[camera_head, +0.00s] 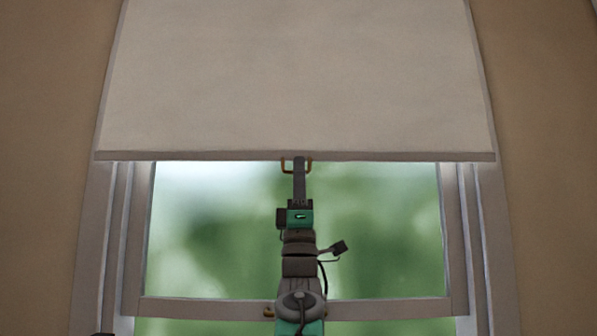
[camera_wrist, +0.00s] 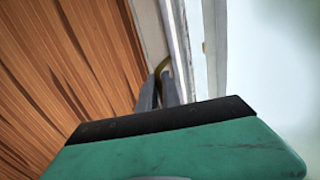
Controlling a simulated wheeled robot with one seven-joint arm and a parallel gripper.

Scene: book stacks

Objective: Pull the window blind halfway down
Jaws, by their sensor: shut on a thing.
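The pale window blind (camera_head: 296,80) hangs over the upper part of the window, its bottom bar (camera_head: 200,156) level across the frame. A small brass pull loop (camera_head: 309,166) hangs from the middle of the bar. My gripper (camera_head: 297,163) reaches up from below and is shut on the loop. In the wrist view the gripper's grey fingertips (camera_wrist: 161,88) meet the brass pull loop (camera_wrist: 160,68), which is partly hidden by them.
The window glass (camera_head: 385,230) is uncovered below the bar. A white crossbar (camera_head: 390,308) runs behind my arm, with a brass fitting (camera_head: 268,310) on it. Tan walls (camera_head: 545,150) stand on both sides. A wood-grained surface (camera_wrist: 70,70) fills the left of the wrist view.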

